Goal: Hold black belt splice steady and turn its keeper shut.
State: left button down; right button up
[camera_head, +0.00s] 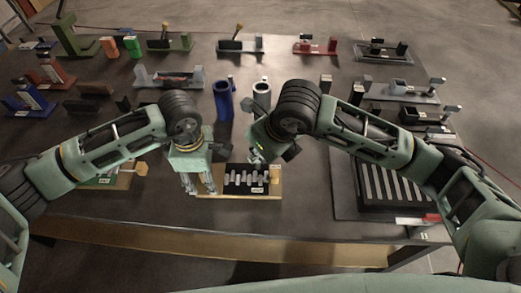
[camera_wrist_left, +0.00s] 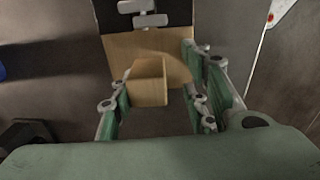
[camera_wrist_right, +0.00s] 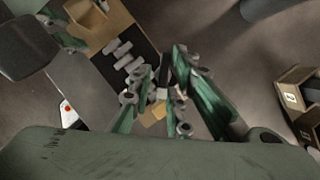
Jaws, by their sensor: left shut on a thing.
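The black belt splice (camera_head: 244,180), a dark strip crossed by several grey clips, lies on a tan wooden base near the table's front edge. Its clips also show in the left wrist view (camera_wrist_left: 150,20) and right wrist view (camera_wrist_right: 122,55). My left gripper (camera_head: 200,188) is shut on a tan wooden block (camera_wrist_left: 150,82) at the base's left end. My right gripper (camera_head: 257,157) is above the splice's far right part; its fingertips look close together, with their grip unclear. A tan piece (camera_head: 275,173), perhaps the keeper, stands at the right end.
A black ribbed conveyor tray (camera_head: 345,195) lies to the right. Another wooden-based fixture (camera_head: 110,178) lies left, partly behind my left arm. A blue cylinder (camera_head: 223,100) and a grey cylinder (camera_head: 262,95) stand behind. Several coloured fixtures fill the table's back and sides.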

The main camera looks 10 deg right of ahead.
jog(key=shift+o, duration=0.8)
jog(key=shift+f, duration=0.1)
jog(key=shift+w, duration=0.1)
jog(key=shift+d+r, duration=0.1)
jog(key=shift+r, duration=0.1)
jog(key=v, duration=1.2)
jog(key=shift+s, duration=0.3)
